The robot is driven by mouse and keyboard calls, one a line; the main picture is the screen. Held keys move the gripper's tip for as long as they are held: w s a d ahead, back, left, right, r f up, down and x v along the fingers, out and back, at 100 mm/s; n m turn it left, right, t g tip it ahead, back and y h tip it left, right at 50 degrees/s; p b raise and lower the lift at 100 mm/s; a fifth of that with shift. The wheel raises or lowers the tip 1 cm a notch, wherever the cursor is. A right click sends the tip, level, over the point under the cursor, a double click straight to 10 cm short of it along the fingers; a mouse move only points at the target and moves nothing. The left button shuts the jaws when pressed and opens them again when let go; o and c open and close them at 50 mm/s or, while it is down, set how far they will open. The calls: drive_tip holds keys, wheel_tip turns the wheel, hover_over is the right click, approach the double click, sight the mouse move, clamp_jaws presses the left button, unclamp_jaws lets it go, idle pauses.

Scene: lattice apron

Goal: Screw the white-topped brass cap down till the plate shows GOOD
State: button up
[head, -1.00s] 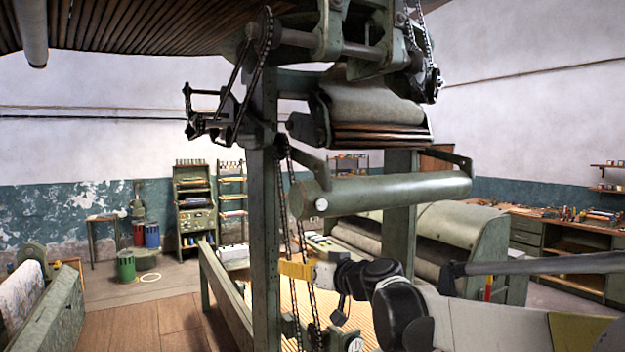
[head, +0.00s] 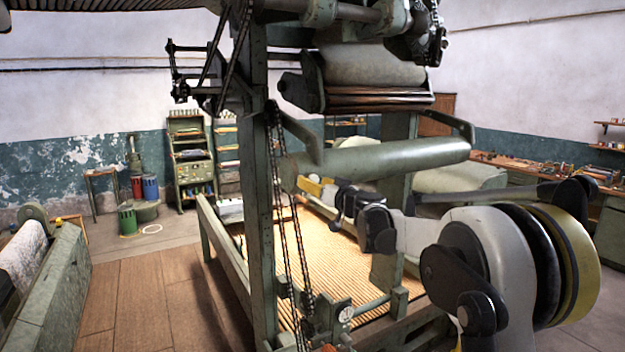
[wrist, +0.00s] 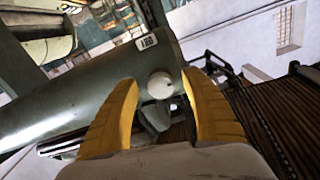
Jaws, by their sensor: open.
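The white-topped cap (wrist: 161,85) sits on the end of a green roller (wrist: 70,95) in the wrist view. Its white round top faces me, and its brass part does not show. A small white plate (wrist: 146,42) with dark lettering is on the roller above the cap; I cannot read it surely. My gripper (wrist: 159,77) is open, with one yellow finger on either side of the cap in the picture. I cannot tell how far apart they are in depth. In the head view my gripper (head: 310,186) is at the left end of the roller (head: 390,160), and the cap is not distinguishable there.
The green machine frame post (head: 259,200) and hanging chains (head: 285,210) stand just left of my gripper. A slatted bed (head: 340,255) lies below. Dark slats (wrist: 270,115) fill the right of the wrist view. Open wooden floor (head: 140,300) lies at left.

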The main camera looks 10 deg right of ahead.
drive_tip(key=shift+w+a, duration=0.2)
drive_tip(key=shift+w, duration=0.4)
drive_tip(key=shift+s, duration=0.1)
drive_tip(key=c, duration=1.2)
